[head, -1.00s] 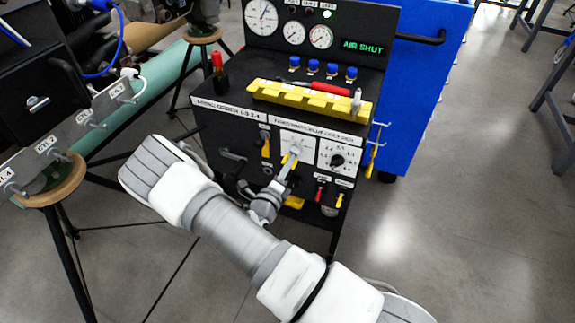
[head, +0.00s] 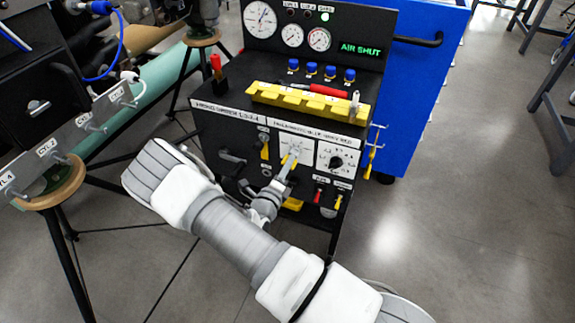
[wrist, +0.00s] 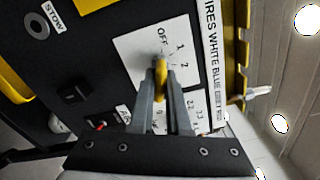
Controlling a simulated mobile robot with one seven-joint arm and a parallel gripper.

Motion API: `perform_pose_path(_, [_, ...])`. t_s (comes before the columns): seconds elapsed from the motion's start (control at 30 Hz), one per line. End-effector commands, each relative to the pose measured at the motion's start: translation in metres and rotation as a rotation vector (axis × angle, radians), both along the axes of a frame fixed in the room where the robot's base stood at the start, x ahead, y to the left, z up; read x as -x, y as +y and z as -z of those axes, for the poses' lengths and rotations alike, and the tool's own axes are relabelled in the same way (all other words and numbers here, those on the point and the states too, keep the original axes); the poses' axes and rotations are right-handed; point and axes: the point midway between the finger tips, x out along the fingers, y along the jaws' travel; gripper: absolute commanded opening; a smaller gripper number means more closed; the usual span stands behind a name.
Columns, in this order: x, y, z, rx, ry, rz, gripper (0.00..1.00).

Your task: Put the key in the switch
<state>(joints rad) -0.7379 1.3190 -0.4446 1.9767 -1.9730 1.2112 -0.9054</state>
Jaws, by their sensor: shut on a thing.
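My gripper (head: 287,169) is at the front of the black panel, shut on the yellow key (wrist: 161,82). The key's yellow head sits between the two fingertips in the wrist view. The key points at the switch (wrist: 160,57) on a white plate marked OFF, 1 and 2. In the wrist view the key's far end meets or overlaps the switch centre; I cannot tell how deep it sits. In the head view a small yellow part of the key (head: 291,159) shows in front of the plate (head: 299,142).
A second white dial plate (head: 338,156) is just right of the switch plate. A yellow tray (head: 262,94) with a red-handled tool (head: 330,90) juts out above. Small red and yellow handles are below right. A stand with black legs is at left.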

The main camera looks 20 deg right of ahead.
Motion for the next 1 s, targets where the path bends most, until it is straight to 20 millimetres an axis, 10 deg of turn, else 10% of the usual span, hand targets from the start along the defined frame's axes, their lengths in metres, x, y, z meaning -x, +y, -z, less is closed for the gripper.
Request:
perform_pose_path(0.33, [-0.0044, -0.0042, -0.0025, 0.002, -0.006, 0.002, 0.00])
perform_pose_path(0.53, [-0.0037, -0.0036, -0.0020, 0.001, -0.005, 0.003, 0.46])
perform_pose_path(1.0, [-0.0026, -0.0024, -0.0008, 0.000, -0.002, 0.002, 0.59])
